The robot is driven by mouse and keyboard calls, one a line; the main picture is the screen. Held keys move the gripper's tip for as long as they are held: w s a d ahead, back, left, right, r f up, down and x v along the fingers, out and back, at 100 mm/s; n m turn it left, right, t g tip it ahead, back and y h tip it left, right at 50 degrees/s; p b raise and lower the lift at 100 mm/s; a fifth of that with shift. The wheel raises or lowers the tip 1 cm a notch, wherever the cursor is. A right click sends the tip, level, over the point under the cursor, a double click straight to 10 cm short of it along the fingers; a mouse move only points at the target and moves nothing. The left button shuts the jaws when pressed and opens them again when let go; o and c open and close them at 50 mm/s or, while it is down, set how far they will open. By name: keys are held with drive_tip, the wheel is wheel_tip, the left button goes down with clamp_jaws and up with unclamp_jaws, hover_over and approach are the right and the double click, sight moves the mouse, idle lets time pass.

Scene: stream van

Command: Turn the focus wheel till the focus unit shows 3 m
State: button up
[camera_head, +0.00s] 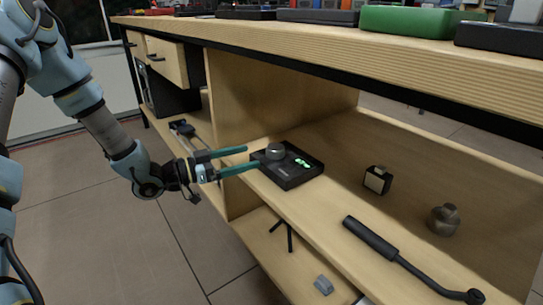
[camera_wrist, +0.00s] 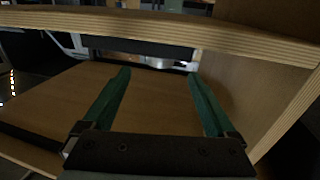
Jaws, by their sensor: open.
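The focus unit (camera_head: 290,178) is a flat black box on the wooden shelf in the head view. Its round grey focus wheel (camera_head: 275,152) stands on top at the left. A lit green display (camera_head: 302,163) is beside the wheel, too small to read. My gripper (camera_head: 253,157) has long teal fingers spread apart and empty, with their tips just left of the wheel in the head view. Whether a tip touches the unit cannot be told. In the wrist view the open fingers (camera_wrist: 157,82) show with bare board between them; the wheel is not clearly seen there.
The shelf (camera_head: 330,205) lies under a thick wooden worktop (camera_head: 330,43). To the right of the unit are a small black-and-cream block (camera_head: 377,180), a dark metal knob-like piece (camera_head: 444,219) and a black-handled bar (camera_head: 400,257). An upright panel (camera_head: 240,110) stands behind my gripper.

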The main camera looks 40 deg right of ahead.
sight(267, 151)
drive_tip(key=b+x, duration=0.1)
drive_tip(key=x, duration=0.8)
drive_tip(key=shift+d+b, duration=0.15)
drive_tip(key=shift+b, duration=0.15)
drive_tip(key=c, duration=1.4)
drive_tip(key=shift+o, duration=0.2)
drive_tip(key=shift+r, duration=0.1)
